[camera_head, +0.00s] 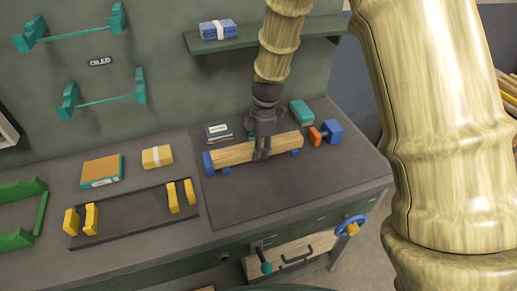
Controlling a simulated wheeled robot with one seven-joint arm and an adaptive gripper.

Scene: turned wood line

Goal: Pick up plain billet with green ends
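A plain wooden billet (232,153) lies across blue rests on a dark mat in the middle of the bench. A blue block (208,161) is at its left end; I cannot tell whether it is part of the billet or of a rest. No green ends show on it. My gripper (262,156) points down at the billet's middle, its two fingers close together and overlapping the wood in this view. Whether they touch or grip it cannot be told. The fingers hide part of the billet.
A dark tray (140,213) with yellow brackets and a green rack (20,240) stand left. An orange-and-blue tool (326,132) and teal box (301,112) sit right of the billet. A shelf (270,41) is behind my arm. The mat's front (265,195) is clear.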

